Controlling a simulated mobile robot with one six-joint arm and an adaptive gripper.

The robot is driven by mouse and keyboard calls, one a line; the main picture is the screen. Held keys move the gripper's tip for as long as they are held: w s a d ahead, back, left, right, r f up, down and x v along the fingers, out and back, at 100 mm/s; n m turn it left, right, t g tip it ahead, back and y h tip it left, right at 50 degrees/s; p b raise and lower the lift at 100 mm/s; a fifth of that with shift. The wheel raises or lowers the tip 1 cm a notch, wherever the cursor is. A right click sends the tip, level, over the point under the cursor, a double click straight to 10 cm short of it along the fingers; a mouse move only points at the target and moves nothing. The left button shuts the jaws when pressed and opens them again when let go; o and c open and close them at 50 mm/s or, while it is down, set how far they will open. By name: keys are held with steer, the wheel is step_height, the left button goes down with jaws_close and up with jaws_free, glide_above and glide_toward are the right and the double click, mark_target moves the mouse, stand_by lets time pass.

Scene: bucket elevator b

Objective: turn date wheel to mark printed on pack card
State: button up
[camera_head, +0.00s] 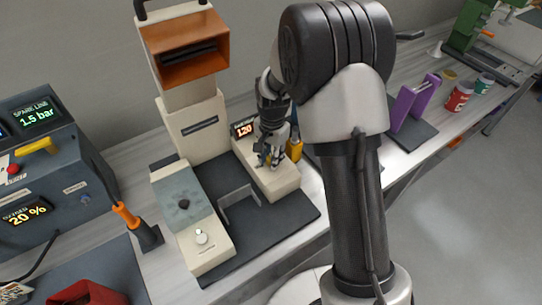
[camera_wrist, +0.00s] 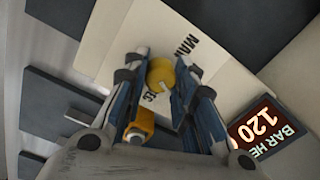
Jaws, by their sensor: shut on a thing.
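The date wheel is a small round yellow knob (camera_wrist: 160,73) with a pale pointer mark at its lower right, in the middle of the wrist view. It sits on a cream panel (camera_wrist: 105,58) with dark printed letters, apparently "MAR" above right and partly hidden letters below. My gripper (camera_wrist: 163,82) has one finger on each side of the knob and is shut on it. In the head view my gripper (camera_head: 270,160) points down at the cream block (camera_head: 281,183), and the knob is hidden. I cannot pick out the pack card or its printed mark.
A display reading 120 (camera_wrist: 265,125) stands close to my gripper, as does a yellow-orange piece (camera_wrist: 140,124). In the head view, a cream machine with an orange opening (camera_head: 188,50) rises left of my arm. Purple plates (camera_head: 412,103) stand to the right.

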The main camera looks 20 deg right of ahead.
steer(key=n+p, duration=0.1)
steer(key=n, duration=0.3)
steer(key=shift+r+n+p, duration=0.1)
steer(key=shift+n+p, duration=0.2)
steer(key=shift+p, duration=0.1)
steer(key=shift+n+p, duration=0.6)
steer(key=shift+n, duration=2)
steer(key=o, duration=1.1)
step_height(320, 180, up, 12)
steer(key=shift+d+f, duration=0.1)
steer(key=shift+d, duration=0.05)
